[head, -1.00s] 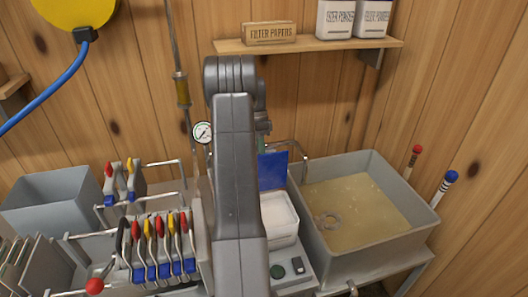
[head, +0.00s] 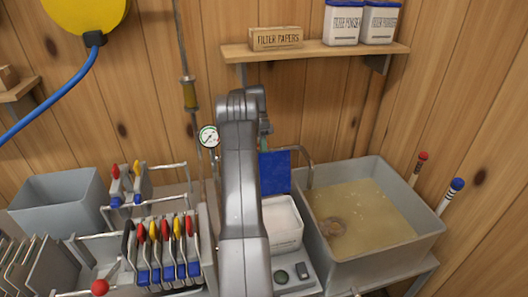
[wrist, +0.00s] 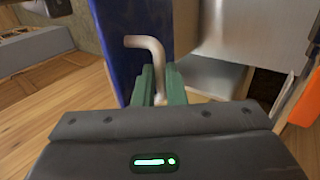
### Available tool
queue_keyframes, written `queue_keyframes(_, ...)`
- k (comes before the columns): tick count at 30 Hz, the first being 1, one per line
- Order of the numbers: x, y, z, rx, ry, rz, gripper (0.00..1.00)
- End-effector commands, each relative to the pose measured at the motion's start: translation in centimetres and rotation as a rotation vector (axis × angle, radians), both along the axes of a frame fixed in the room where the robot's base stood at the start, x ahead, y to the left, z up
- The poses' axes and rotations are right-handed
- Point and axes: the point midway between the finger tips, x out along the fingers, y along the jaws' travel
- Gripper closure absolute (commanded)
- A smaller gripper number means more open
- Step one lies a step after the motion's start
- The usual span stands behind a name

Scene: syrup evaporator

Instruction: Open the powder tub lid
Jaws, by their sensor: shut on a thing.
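The powder tub (head: 281,224) is a white open box in the head view, to the right of my arm. Its blue lid (head: 275,172) stands up at the tub's back edge, so the tub is open. In the wrist view the lid is a blue panel (wrist: 128,45) just beyond the fingers. My gripper (wrist: 154,85) has green fingers shut on a bent pale rod (wrist: 150,48) beside the lid. Where the rod joins the lid is hidden. In the head view my arm hides most of the gripper.
A grey vat (head: 397,247) of tan liquid stands right of the tub. A rack of coloured handles (head: 162,250) and a grey bin (head: 58,205) are at left. A wall shelf (head: 318,50) with a filter papers box (head: 276,38) and two white tubs is above.

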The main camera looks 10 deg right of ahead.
Motion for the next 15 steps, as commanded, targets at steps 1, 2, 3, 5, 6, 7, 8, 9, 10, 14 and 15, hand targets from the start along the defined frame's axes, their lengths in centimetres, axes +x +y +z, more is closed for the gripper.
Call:
queue_keyframes(1, -0.28, 0.05, -0.88, 0.004, 0.015, -0.002, 1.0)
queue_keyframes(2, -0.28, 0.05, -0.89, 0.004, 0.015, -0.002, 1.0)
queue_keyframes(3, -0.27, 0.05, -0.9, 0.004, 0.014, -0.002, 1.0)
queue_keyframes(5, -0.27, 0.05, -0.9, 0.004, 0.014, -0.002, 1.0)
queue_keyframes(6, -0.27, 0.04, -0.9, 0.004, 0.014, -0.002, 1.0)
queue_keyframes(7, -0.26, 0.04, -0.9, 0.004, 0.014, -0.002, 1.0)
queue_keyframes(8, -0.26, 0.04, -0.9, 0.004, 0.014, -0.002, 0.84)
queue_keyframes(9, -0.26, 0.04, -0.88, 0.004, 0.014, -0.003, 0.76)
queue_keyframes(10, -0.24, 0.04, -0.82, 0.003, 0.013, -0.002, 0.7)
queue_keyframes(14, -0.16, 0.02, -0.58, 0.002, 0.008, -0.001, 0.67)
queue_keyframes(15, -0.14, 0.02, -0.53, 0.002, 0.007, -0.001, 0.67)
